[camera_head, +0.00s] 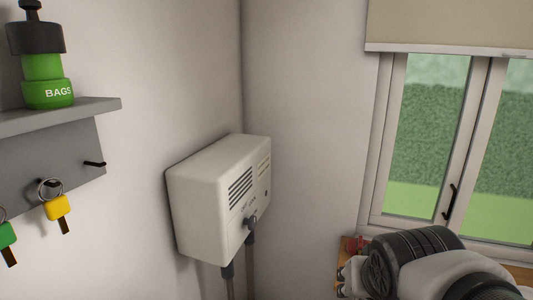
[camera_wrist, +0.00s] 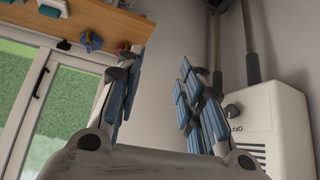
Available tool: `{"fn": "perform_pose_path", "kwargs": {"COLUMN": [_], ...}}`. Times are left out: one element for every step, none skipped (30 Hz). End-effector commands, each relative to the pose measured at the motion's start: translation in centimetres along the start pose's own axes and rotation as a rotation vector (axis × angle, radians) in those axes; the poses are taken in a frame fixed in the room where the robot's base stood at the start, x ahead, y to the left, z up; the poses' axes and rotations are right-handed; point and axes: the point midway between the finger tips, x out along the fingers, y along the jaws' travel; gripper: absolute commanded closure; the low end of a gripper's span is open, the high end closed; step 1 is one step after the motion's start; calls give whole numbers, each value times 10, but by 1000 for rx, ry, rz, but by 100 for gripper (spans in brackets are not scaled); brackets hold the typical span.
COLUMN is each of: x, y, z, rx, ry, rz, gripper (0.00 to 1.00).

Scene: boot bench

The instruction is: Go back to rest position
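My gripper (camera_wrist: 162,72) fills the middle of the wrist view. Its two fingers with blue pads stand apart, and nothing shows between them. In the head view my arm reaches in at the lower right, in front of the window; the fingers there are too small and partly cut off to read. The wrist view looks tilted over, with the wooden bench top (camera_wrist: 112,17) at the upper left and the white wall unit (camera_wrist: 276,122) at the right. The gripper appears clear of both.
The white wall unit (camera_head: 205,200) with pipes sits in the corner. A grey shelf (camera_head: 60,115) holds a green bag dispenser (camera_head: 48,92), with yellow (camera_head: 58,207) and green keys (camera_head: 6,236) below. A red object (camera_head: 356,244) and blue object (camera_wrist: 91,42) are at the bench. The window (camera_head: 425,135) is behind.

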Motion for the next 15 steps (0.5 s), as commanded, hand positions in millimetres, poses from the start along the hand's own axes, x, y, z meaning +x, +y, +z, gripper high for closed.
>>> {"fn": "perform_pose_path", "kwargs": {"x": [-16,-23,-32,-38,-43,-50,-55,-59,-65,-69,-73,-78,-65,-58,-51], "y": [-1,-1,-2,-2,-3,-4,-4,-5,-6,-7,-8,-9,-9,-8,-8], "z": [17,28,41,51,60,72,81,90,102,110,119,130,137,143,150], "rx": [-15,-24,-37,-45,-54,-66,-74,-82,-95,-103,-112,-125,-123,-123,-122], "ry": [-18,-33,-52,-65,-79,-95,-108,-119,-134,-145,-155,-170,-177,-183,-189], "rz": [-7,-12,-19,-24,-30,-38,-45,-51,-60,-68,-76,-87,-83,-82,-81], "gripper": [65,65,65,65,65,65,65,65,65,65,65,65,65,65,65]}}
